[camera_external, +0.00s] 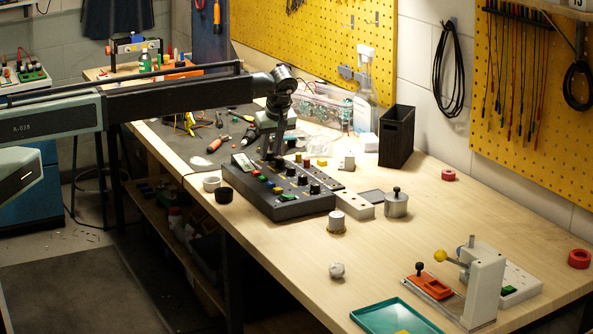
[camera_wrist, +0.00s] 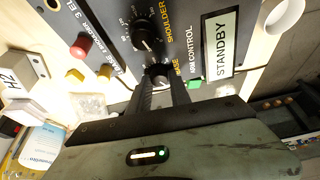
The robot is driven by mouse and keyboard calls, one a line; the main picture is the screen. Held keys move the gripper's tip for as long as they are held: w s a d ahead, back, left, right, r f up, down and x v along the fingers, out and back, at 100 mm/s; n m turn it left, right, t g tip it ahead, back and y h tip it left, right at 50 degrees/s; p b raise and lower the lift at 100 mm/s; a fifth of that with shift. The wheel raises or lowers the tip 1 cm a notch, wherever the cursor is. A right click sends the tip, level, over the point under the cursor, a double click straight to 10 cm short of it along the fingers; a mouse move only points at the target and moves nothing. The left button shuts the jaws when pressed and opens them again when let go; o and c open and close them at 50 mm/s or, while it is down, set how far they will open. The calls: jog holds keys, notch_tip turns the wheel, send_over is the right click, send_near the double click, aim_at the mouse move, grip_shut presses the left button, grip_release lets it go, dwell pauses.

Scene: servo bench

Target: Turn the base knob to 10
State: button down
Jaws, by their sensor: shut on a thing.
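The dark control panel (camera_external: 290,208) lies on the wooden bench with several black knobs and coloured buttons. My gripper (camera_external: 272,158) reaches down onto its far left end. In the wrist view my gripper (camera_wrist: 160,84) has its two dark fingers on either side of the base knob (camera_wrist: 160,72), shut on it. The partly covered label beside it ends in "SE". The knob's pointer and most of its scale are hidden, so I cannot read its setting. The shoulder knob (camera_wrist: 147,38) sits just beyond it. The display (camera_wrist: 222,45) reads "STANDBY".
A green button (camera_wrist: 195,84) is close to my right finger. Bench space in front of the panel is mostly clear.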

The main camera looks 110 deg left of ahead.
jog(key=c, duration=1.2)
grip_release()
jog(key=p+v, duration=0.7)
jog(key=v, duration=0.1)
jog(key=shift+f, duration=0.1)
